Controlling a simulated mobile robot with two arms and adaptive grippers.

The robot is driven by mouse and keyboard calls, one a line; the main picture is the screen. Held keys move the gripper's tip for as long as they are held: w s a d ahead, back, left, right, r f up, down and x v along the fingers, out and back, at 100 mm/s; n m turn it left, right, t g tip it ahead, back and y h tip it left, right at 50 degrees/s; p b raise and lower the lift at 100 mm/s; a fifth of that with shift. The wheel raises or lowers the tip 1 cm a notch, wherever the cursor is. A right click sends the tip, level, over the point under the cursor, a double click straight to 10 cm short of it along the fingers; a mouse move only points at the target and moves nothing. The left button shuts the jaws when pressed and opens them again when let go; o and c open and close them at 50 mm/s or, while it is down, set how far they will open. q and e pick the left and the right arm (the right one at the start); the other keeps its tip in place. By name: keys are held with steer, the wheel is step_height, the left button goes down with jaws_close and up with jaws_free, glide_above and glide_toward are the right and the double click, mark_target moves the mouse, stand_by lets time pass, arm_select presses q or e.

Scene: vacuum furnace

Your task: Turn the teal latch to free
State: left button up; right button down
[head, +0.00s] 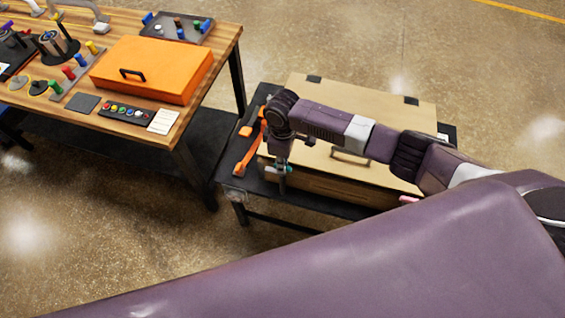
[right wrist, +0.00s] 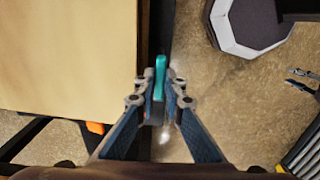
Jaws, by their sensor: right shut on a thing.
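The teal latch (right wrist: 160,75) is a narrow upright bar in the right wrist view, beside the edge of a tan box (right wrist: 65,50). My right gripper (right wrist: 159,98) is shut on it, with one finger on each side of its lower part. In the head view the right gripper (head: 283,180) points down at the front left corner of the tan box (head: 400,110), where a little teal shows. The arm and fingers hide most of the latch there.
A wooden workbench (head: 220,48) to the left carries an orange case (head: 155,68) and small parts. Bare floor lies between.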

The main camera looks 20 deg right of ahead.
steer(key=c, duration=2)
jaws_free()
step_height(320, 180, up, 12)
steer(key=shift+r, duration=0.1)
